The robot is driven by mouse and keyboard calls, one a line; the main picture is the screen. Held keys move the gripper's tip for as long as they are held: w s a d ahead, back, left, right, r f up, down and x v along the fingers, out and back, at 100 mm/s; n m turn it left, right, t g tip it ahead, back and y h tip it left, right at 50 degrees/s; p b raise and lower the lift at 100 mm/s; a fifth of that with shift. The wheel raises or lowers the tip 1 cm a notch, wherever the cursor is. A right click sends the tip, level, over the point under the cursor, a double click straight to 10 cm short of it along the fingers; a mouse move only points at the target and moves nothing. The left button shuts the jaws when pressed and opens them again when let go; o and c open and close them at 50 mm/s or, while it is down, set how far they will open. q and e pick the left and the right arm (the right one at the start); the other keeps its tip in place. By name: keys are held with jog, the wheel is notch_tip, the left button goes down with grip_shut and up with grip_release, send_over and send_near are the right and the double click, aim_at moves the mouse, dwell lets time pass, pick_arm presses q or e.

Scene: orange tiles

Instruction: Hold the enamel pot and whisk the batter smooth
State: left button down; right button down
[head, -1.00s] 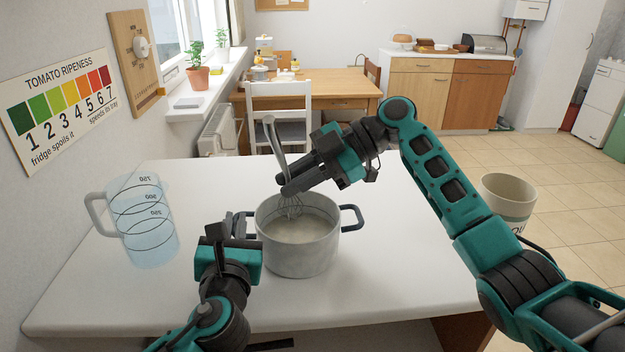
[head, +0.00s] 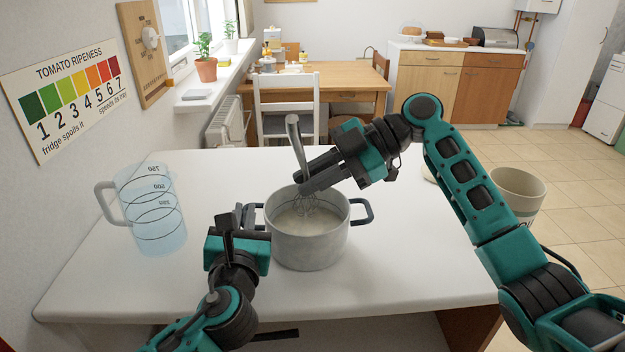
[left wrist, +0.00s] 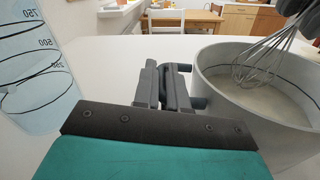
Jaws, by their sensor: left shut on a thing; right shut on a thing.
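The grey enamel pot (head: 308,249) stands upright on the white table, with pale batter (head: 303,224) inside. It also shows at the right of the left wrist view (left wrist: 225,68). My left gripper (head: 250,217) is shut on the pot's left handle, which its fingers mostly hide. My right gripper (head: 304,184) is shut on the whisk (head: 294,135) above the pot. The whisk's handle sticks up past the fingers, leaning slightly. Its wire loops (left wrist: 262,60) hang inside the pot, and their lower ends reach the batter.
A cream bin (head: 516,192) is on the floor beyond the table's right edge. The tabletop right of the pot is mostly clear.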

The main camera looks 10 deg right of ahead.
pick_arm(q)
jog(key=shift+a, duration=0.1)
pick_arm(e)
jog(key=s+r, duration=0.3)
jog(key=r, duration=0.5)
jog(key=shift+s+a+r, duration=0.15)
jog(key=shift+s, duration=0.1)
dwell(0.4)
dwell(0.4)
jog(key=shift+r, duration=0.1)
notch_tip(320, 180, up, 5)
jog(key=shift+f, duration=0.1)
dwell(0.5)
pick_arm(q)
jog(key=c, duration=1.1)
grip_release()
